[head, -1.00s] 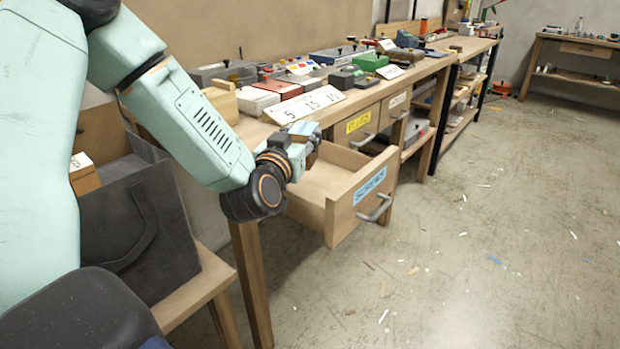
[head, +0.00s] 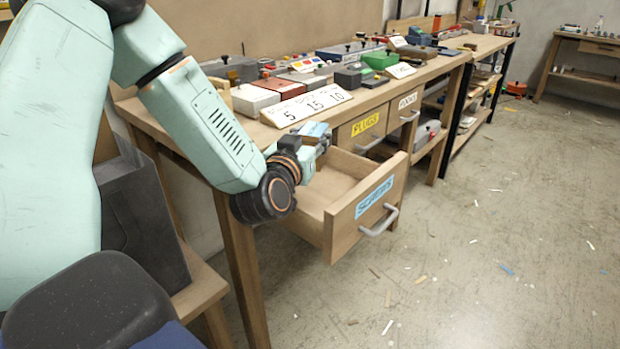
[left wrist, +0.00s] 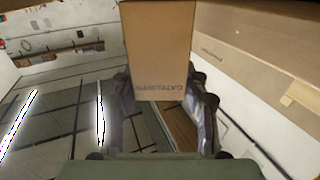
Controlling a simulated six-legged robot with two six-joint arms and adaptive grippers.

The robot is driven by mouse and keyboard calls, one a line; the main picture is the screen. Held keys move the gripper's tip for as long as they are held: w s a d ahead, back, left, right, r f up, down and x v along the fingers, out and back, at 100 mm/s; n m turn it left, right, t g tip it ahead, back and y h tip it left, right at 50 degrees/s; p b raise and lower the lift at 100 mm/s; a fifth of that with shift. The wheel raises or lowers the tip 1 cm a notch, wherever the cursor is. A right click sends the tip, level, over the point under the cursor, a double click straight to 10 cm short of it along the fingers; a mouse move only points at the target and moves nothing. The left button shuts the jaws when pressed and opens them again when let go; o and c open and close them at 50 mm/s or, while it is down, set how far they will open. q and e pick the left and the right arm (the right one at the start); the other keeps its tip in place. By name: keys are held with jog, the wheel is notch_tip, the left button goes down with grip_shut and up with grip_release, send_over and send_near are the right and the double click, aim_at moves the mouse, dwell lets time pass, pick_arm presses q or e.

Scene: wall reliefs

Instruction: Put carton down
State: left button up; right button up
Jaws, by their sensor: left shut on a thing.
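My left gripper (head: 318,137) is over the near end of the open drawer labelled SCREWS (head: 340,215). In the left wrist view a brown carton (left wrist: 158,50) with dark printing along its lower edge stands between the two fingers of this gripper (left wrist: 165,115), which is shut on it. In the head view the carton cannot be made out clearly; my wrist and fingers cover that spot. The carton's underside and what lies directly beneath it are hidden. My right gripper is not in view.
A workbench (head: 240,125) carries boxes and a white number card (head: 305,106). A drawer labelled PLUGS (head: 366,125) is shut beside the open one. The floor at right is mostly free, with scattered scraps.

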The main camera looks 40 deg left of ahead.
pick_arm(q)
jog(key=f, duration=0.1)
jog(key=f+b, duration=0.1)
jog(key=f, duration=0.2)
jog(key=shift+w+a+f, duration=0.3)
jog(key=shift+w+a, duration=0.05)
jog(key=shift+a, duration=0.05)
jog(key=shift+s+d+f+b, duration=0.2)
jog(key=shift+s+d+b, duration=0.05)
jog(key=shift+s+b, duration=0.15)
jog(key=f, duration=0.1)
jog(key=f+b, duration=0.1)
jog(key=f, duration=0.1)
jog(key=shift+w+a+f, duration=0.1)
jog(key=shift+w+a, duration=0.05)
jog(key=shift+w, duration=0.25)
jog(key=shift+s+r, duration=0.25)
jog(key=shift+f+b, duration=0.1)
jog(key=shift+b, duration=0.2)
jog(key=shift+w+f, duration=0.15)
jog(key=shift+f, duration=0.45)
jog(key=shift+r, duration=0.1)
